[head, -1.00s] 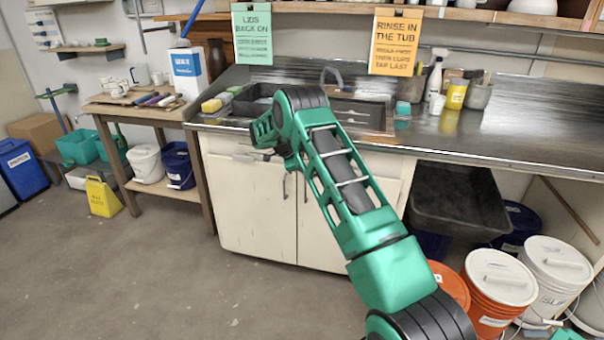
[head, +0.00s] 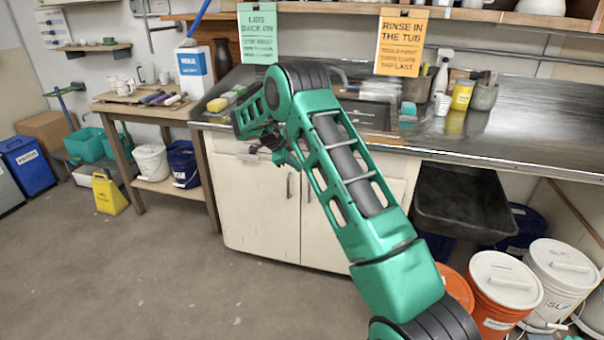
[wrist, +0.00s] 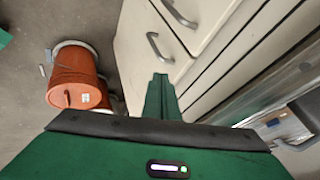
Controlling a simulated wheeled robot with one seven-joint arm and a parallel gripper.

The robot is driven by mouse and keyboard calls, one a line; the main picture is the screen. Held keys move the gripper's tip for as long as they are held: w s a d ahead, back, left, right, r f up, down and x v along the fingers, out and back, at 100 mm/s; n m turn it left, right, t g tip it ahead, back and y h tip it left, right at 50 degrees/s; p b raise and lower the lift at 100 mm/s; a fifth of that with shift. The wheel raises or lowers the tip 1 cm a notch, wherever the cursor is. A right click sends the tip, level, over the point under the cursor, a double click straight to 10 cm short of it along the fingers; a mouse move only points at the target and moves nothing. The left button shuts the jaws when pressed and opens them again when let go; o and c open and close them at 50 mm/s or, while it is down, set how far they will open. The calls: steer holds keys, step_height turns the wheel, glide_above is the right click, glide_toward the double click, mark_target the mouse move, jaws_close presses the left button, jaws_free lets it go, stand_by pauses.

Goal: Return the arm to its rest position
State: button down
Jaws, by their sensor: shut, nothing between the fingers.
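My green arm (head: 345,165) reaches up from the lower right of the head view, bends in front of the sink counter and folds back down. My gripper (wrist: 160,82) shows in the wrist view with its green fingers together and nothing held. It is above the floor beside the white cabinet front.
The white cabinet (head: 245,200) and counter edge (head: 460,158) stand close to the arm.

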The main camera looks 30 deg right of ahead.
steer(key=s+d+r+n+y, duration=0.1)
steer(key=s+r+n, duration=0.3)
steer(key=s+r, duration=0.7)
steer(key=s+r+n+y, duration=0.2)
steer(key=s+r+n, duration=0.35)
steer(key=s, duration=0.95)
steer(key=s+a+f+n+y, duration=0.1)
steer(key=s+a+n, duration=0.3)
steer(key=s, duration=1.1)
steer(key=s+a+n+g+y, duration=0.1)
steer(key=s+a+n+y, duration=0.2)
steer(key=s, duration=1.2)
steer(key=a+n, duration=0.1)
steer(key=a, duration=0.2)
steer(key=shift+s+a+f+n, duration=0.3)
steer(key=shift+s+f+n, duration=0.05)
steer(key=shift+w+f, duration=0.25)
steer(key=shift+w, duration=0.35)
